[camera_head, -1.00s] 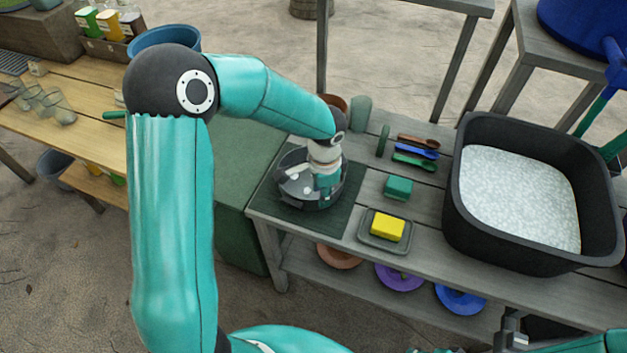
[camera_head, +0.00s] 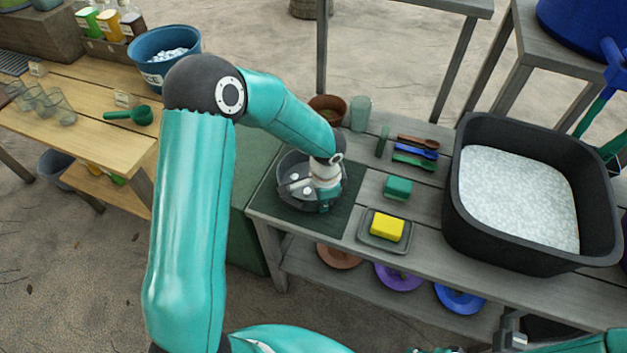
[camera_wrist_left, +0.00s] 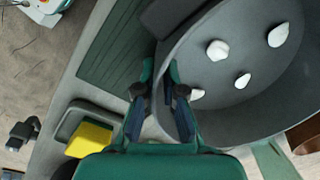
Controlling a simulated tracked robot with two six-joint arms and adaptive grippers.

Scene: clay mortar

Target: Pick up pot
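The dark grey round pot (camera_head: 296,200) stands on a dark green mat at the left end of the grey bench. White stones lie inside it, and it fills the upper right of the left wrist view (camera_wrist_left: 225,105). My left gripper (camera_head: 324,200) reaches down at the pot's right side. In the left wrist view its fingers (camera_wrist_left: 160,75) are apart, one outside the rim and one inside, with the wall between them. I cannot tell whether they touch the wall. Part of my right gripper (camera_head: 510,330) shows at the bottom right; its fingers are unclear.
Right of the pot are a yellow sponge (camera_head: 387,227) on a grey dish, a green block (camera_head: 398,188), several spoons and a large black tub (camera_head: 455,215). A brown pot (camera_head: 322,103) and green cup (camera_head: 360,113) stand behind. A wooden table (camera_head: 95,130) is at left.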

